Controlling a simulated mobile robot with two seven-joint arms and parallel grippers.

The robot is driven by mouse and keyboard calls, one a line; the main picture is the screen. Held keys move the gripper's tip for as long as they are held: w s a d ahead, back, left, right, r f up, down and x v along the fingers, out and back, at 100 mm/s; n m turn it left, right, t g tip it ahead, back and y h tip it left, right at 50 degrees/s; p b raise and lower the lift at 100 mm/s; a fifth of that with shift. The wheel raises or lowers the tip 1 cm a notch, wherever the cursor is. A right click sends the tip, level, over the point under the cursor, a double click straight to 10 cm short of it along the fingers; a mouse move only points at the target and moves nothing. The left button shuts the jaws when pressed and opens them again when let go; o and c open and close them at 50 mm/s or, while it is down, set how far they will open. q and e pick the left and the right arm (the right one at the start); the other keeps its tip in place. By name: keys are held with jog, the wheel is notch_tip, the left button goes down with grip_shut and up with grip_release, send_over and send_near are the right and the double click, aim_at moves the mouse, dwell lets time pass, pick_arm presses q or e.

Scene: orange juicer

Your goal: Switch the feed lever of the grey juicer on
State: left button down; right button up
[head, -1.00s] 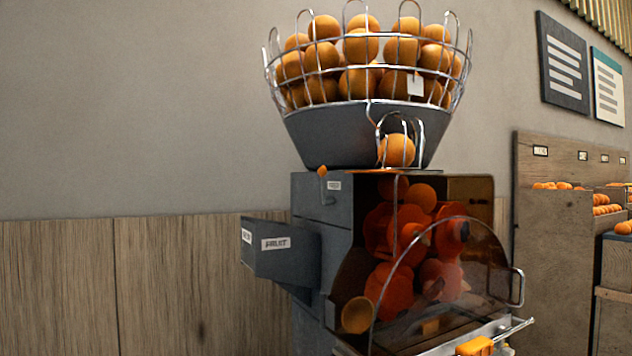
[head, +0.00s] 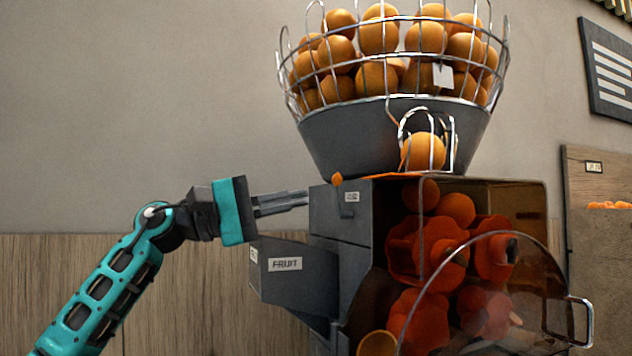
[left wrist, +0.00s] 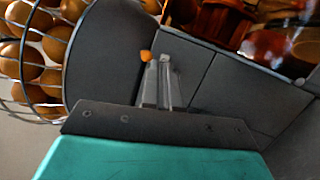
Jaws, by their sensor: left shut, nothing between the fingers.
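The grey juicer (head: 335,222) stands right of centre in the head view. Its feed lever shows as a small orange knob (head: 337,179) at the upper front left edge of the body, near a small white label. My left gripper (head: 307,197) comes in from the left, shut and empty. Its fingertips are just left of the body, a little below and left of the knob. In the left wrist view the closed fingers (left wrist: 163,62) point at the grey casing, with the orange knob (left wrist: 146,56) just left of their tips. I cannot tell whether they touch. My right gripper is not in view.
A wire basket of oranges (head: 390,65) sits on the juicer's grey hopper. A grey box labelled FRUIT (head: 285,264) juts out below my left gripper. A clear curved cover with a handle (head: 580,322) closes the front. The wall at left is clear.

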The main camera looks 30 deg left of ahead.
aim_at(337, 195)
pick_arm(q)
jog(key=s+a+r+m+t+y, duration=0.1)
jog(key=s+a+r+m+y, duration=0.4)
jog(key=a, duration=0.4)
jog(key=s+d+x, duration=0.1)
jog(key=x, duration=1.2)
jog(key=shift+d, duration=0.65)
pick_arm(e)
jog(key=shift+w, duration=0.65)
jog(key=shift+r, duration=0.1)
